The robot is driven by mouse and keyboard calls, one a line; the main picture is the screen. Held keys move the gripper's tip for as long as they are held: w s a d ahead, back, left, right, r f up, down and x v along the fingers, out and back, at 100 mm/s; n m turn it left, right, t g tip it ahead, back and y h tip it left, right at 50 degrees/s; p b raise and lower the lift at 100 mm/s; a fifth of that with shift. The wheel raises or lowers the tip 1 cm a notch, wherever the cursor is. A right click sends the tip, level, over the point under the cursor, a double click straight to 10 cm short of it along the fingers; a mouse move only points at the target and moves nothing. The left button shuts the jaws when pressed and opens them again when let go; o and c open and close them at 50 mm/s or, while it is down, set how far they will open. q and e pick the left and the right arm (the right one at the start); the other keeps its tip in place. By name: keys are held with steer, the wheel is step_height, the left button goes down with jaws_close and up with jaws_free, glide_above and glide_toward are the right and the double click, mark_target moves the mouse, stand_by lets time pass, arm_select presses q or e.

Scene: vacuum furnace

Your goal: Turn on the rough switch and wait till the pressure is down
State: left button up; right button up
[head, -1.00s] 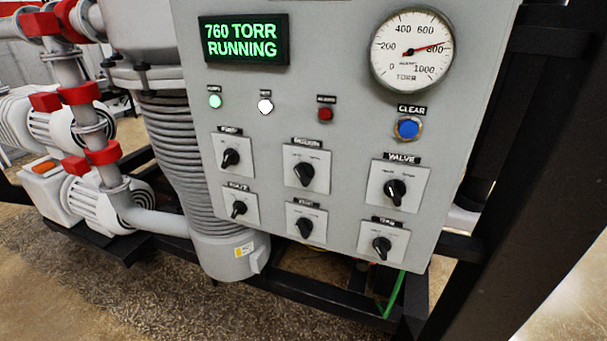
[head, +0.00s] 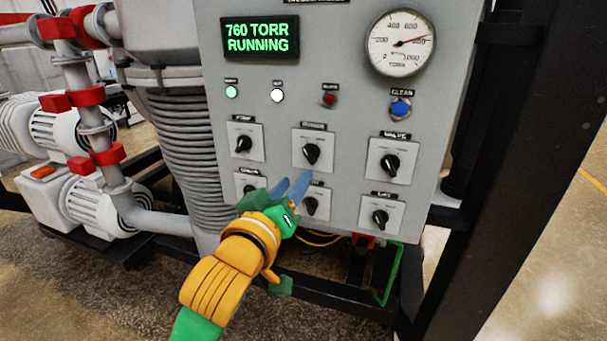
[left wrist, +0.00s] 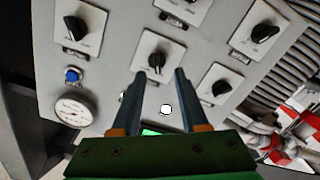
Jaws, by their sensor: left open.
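The grey control panel (head: 350,40) carries two rows of black rotary switches on white plates; their small labels are too blurred to read surely. The upper middle switch (head: 311,153) has its pointer near upright. In the left wrist view this switch (left wrist: 156,60) lies ahead, between the fingertips. My left gripper (head: 294,184) is open and empty, just below that switch in the head view; contact is not visible. It partly covers the lower middle switch (head: 312,206). The green display (head: 259,37) reads "760 TORR RUNNING". The round gauge (head: 400,43) has its needle near 800. My right gripper is out of view.
A green lamp (head: 231,92), a white lamp (head: 278,96), a red lamp (head: 329,99) and a blue button (head: 400,108) sit above the switches. White pumps and pipes (head: 95,205) stand at left. A black frame post (head: 520,150) stands at right.

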mark_target(309, 159)
arm_select(q)
steer(key=x, duration=0.2)
steer(key=p+x, duration=0.1)
steer(key=x, duration=0.1)
steer(key=r+p+x, duration=0.1)
steer(key=x, duration=0.1)
steer(key=shift+w+d, duration=0.15)
steer(key=shift+w, duration=0.15)
steer(key=shift+w+d, duration=0.15)
steer(key=shift+w, duration=0.15)
steer(key=shift+f, duration=0.1)
jaws_close()
